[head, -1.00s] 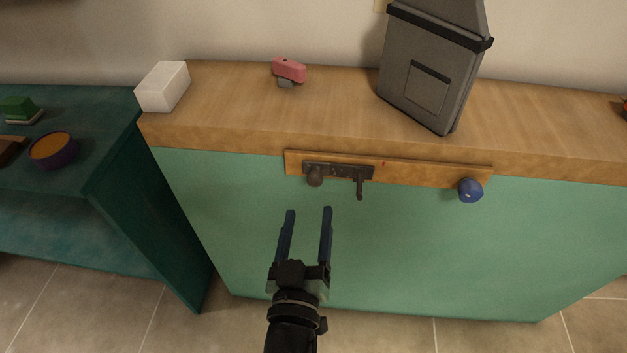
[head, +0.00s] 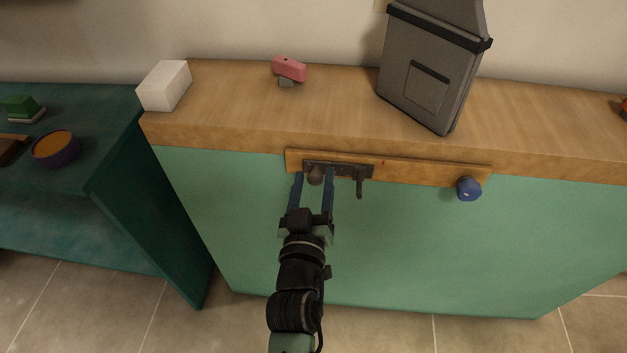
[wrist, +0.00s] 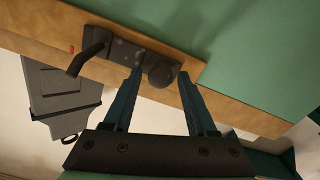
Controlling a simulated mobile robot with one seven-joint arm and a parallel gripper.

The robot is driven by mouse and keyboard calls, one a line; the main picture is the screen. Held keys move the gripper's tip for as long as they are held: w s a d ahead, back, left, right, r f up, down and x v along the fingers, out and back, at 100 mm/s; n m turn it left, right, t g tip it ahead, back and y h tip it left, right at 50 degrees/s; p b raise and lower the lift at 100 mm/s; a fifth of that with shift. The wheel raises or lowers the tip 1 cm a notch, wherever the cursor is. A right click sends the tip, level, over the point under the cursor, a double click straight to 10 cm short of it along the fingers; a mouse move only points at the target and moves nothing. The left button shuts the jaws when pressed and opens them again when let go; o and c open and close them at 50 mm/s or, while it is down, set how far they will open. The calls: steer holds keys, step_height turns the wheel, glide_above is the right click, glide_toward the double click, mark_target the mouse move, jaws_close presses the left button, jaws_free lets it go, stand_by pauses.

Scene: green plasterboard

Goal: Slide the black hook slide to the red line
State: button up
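The black hook slide (head: 347,171) is mounted on a wooden strip on the front of the green board. It has a round dark knob (head: 315,175) at its left and a hook (head: 359,186) hanging at its right. A small red line (head: 382,163) is on the strip, just right of the slide. In the wrist view the slide (wrist: 123,50), knob (wrist: 161,74), hook (wrist: 89,58) and red line (wrist: 72,48) also show. My gripper (head: 313,178) is open, its blue fingers either side of the knob, with gaps visible in the wrist view.
A blue knob (head: 469,188) sits at the strip's right end. The wooden counter (head: 240,100) above holds a white block (head: 164,86), a pink-red object (head: 289,69) and a grey bin (head: 431,75). A dark teal shelf (head: 150,225) stands at left.

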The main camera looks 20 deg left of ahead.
jaws_close()
stand_by(1.2)
